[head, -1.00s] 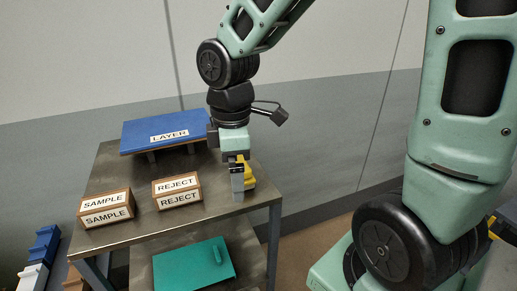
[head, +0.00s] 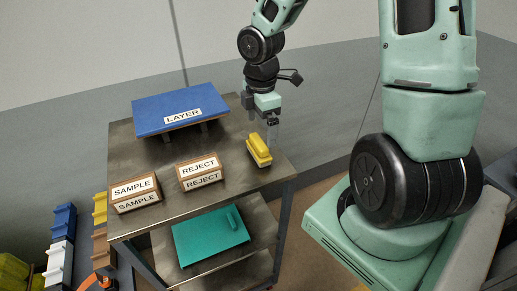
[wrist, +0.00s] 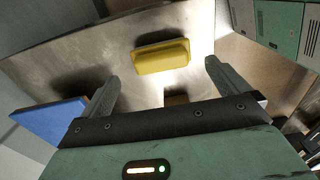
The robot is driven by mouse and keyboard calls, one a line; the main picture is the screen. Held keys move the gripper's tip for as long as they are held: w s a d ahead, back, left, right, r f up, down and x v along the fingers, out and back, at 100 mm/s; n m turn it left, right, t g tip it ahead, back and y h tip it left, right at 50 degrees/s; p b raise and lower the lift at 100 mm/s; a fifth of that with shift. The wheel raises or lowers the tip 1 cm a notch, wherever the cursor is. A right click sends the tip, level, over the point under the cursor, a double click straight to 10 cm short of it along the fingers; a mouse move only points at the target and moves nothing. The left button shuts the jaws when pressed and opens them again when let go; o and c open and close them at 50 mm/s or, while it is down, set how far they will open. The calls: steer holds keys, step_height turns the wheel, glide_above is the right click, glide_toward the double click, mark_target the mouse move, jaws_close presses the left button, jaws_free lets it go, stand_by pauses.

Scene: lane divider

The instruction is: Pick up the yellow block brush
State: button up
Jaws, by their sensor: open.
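The yellow block brush (head: 259,150) lies on the metal table top near its right edge, and it also shows in the wrist view (wrist: 161,56) beyond my fingers. My gripper (head: 270,139) is behind and slightly right of the brush in the head view. In the wrist view my gripper (wrist: 160,76) has its two fingers spread wide with nothing between them. The brush lies ahead of the fingertips, roughly centred between them and apart from them.
SAMPLE (head: 135,192) and REJECT (head: 200,172) blocks stand at the front. A teal board (head: 210,238) lies on the lower shelf. Coloured bins stand at the left.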

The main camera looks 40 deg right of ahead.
mark_target(259, 141)
steer(key=f, duration=0.7)
steer(key=shift+w+a+f, duration=0.1)
steer(key=shift+a, duration=0.2)
steer(key=c, duration=0.7)
